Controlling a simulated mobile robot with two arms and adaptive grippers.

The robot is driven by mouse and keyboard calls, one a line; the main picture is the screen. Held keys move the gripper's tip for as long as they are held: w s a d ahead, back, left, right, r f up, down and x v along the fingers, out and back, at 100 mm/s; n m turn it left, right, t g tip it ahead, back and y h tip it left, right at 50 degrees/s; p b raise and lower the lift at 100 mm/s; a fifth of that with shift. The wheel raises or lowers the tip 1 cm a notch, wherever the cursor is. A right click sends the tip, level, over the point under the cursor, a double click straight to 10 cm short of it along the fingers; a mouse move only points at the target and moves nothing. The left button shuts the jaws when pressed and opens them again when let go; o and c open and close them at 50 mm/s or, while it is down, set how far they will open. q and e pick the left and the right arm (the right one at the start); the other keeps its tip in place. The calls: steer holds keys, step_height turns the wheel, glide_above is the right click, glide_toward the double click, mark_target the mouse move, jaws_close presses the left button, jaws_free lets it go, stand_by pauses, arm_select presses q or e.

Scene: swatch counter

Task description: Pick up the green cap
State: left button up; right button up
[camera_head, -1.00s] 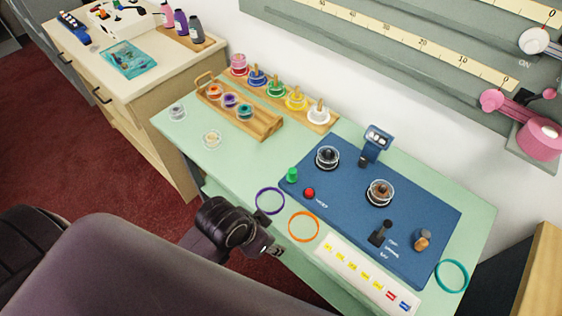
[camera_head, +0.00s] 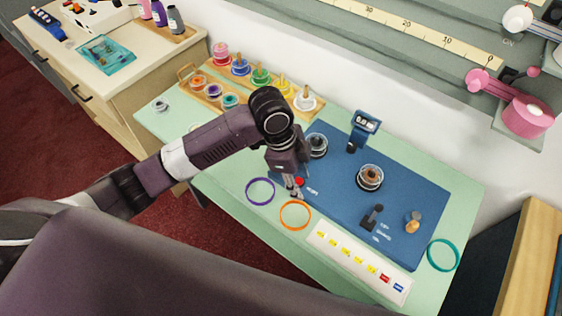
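The green cap is not visible now. It stood at the left edge of the blue mat (camera_head: 335,207) in the earlier view, and my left gripper now covers that spot. My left gripper (camera_head: 294,190) reaches over the mat's left edge, pointing down, with its narrow fingers beside a small red cap (camera_head: 299,181). The fingers are small and partly overlapped, so I cannot tell whether they are open or hold anything. My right gripper is not in view.
A purple ring (camera_head: 260,191) and an orange ring (camera_head: 295,215) lie close to the gripper. A clear jar with a dark top (camera_head: 318,146) and a brown-filled jar (camera_head: 370,177) stand on the mat. A wooden rack (camera_head: 215,99) with paint pots is behind the arm.

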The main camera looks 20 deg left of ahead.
arm_select(q)
steer(key=w+a+r, duration=0.2)
steer(key=w+a+r+m+y, duration=0.1)
steer(key=w+a+r, duration=0.1)
steer(key=a, duration=0.1)
steer(key=w+a+r+m, duration=0.1)
steer(key=w+a+r, duration=0.1)
steer(key=a, duration=0.1)
steer(key=shift+w+g+y, duration=0.3)
steer(key=shift+g, duration=0.1)
steer(key=f, duration=0.2)
steer(key=f+p, duration=0.1)
steer(key=f, duration=0.1)
steer(key=d+f+p, duration=0.1)
steer(key=f, duration=0.1)
steer(key=shift+s+f, duration=0.3)
steer(key=shift+f, duration=0.6)
steer(key=c, duration=0.8)
